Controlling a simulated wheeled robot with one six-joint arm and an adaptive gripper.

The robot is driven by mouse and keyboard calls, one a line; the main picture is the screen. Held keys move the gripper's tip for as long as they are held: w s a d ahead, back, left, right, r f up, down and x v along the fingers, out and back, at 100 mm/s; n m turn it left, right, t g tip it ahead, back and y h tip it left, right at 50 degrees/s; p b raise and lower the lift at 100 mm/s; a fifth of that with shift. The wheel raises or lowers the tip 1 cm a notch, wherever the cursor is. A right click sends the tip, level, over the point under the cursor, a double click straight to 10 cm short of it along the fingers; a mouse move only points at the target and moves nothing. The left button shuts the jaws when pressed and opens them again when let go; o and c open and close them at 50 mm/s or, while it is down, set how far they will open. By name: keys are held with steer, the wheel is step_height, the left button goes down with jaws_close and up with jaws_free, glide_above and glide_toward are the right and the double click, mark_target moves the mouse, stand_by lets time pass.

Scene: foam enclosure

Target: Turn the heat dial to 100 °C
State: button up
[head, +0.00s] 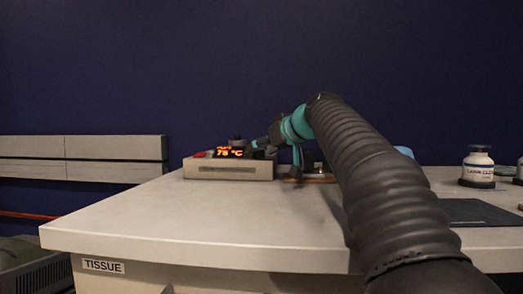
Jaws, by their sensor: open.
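A low grey heating unit (228,170) stands at the back of the table. Its lit orange display (229,152) reads 75 °C, with a smaller line above it that is too small to read. A dark round knob (237,141), which looks like the heat dial, shows just above the display. My gripper (259,146) is small and dark at the end of my arm, just right of the display and knob. It is open. I cannot tell whether it touches the dial. The arm hides part of the area to its right.
A red spot (199,155) shows on the unit's left. A brown board (310,178) lies right of the unit. A white labelled jar (478,167) and a dark mat (475,212) are on the right. The table's (190,218) front left is clear.

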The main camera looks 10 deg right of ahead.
steer(key=shift+w+a+f, duration=0.15)
steer(key=shift+w, duration=0.25)
jaws_close()
